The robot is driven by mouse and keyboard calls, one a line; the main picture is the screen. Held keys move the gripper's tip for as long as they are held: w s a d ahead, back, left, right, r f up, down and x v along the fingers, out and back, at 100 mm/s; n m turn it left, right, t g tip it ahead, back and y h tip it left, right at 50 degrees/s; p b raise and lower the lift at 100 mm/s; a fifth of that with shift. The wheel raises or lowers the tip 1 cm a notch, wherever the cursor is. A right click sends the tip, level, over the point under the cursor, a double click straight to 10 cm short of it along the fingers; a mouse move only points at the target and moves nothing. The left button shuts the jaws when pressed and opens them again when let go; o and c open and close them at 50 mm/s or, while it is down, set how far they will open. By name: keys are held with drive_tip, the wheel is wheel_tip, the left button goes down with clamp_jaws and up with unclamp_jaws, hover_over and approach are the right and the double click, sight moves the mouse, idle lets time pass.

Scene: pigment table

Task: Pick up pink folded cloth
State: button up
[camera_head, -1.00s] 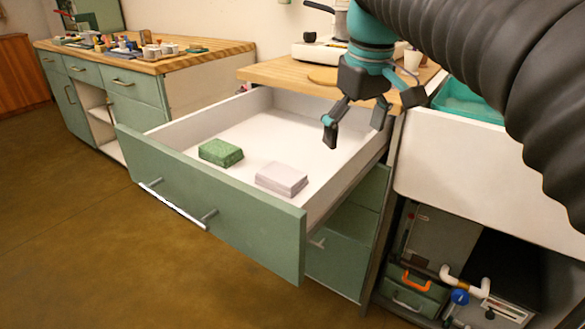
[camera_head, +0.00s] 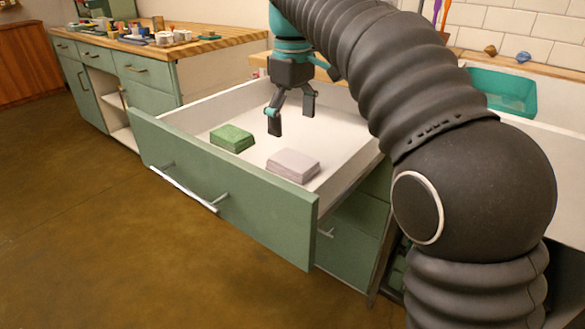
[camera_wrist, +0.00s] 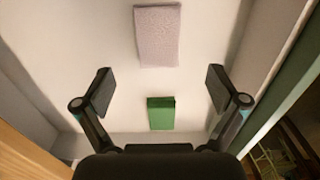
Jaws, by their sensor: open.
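The pink folded cloth (camera_head: 292,164) lies flat in the open drawer (camera_head: 350,140), near its front panel. It also shows in the wrist view (camera_wrist: 157,35) at the top middle, ahead of my fingers. My gripper (camera_head: 291,118) hangs over the drawer, above and behind the cloths, with its fingers spread and nothing between them. In the wrist view my gripper (camera_wrist: 160,92) has its two fingers wide apart, with the pink cloth beyond them. My gripper is apart from the cloth.
A green folded cloth (camera_head: 232,138) lies in the drawer left of the pink one; in the wrist view it (camera_wrist: 160,113) shows between the fingers, below. Drawer walls and the green front panel (camera_head: 225,185) surround both. A wooden counter (camera_head: 150,45) with small pots stands at left.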

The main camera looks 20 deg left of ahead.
sight(293, 159)
wheel_tip(293, 159, down, 8)
drive_tip(key=shift+w+f+b, duration=0.1)
drive_tip(key=shift+b, duration=0.7)
drive_tip(key=c, duration=1.2)
drive_tip(key=shift+o, duration=0.2)
drive_tip(key=shift+r, duration=0.2)
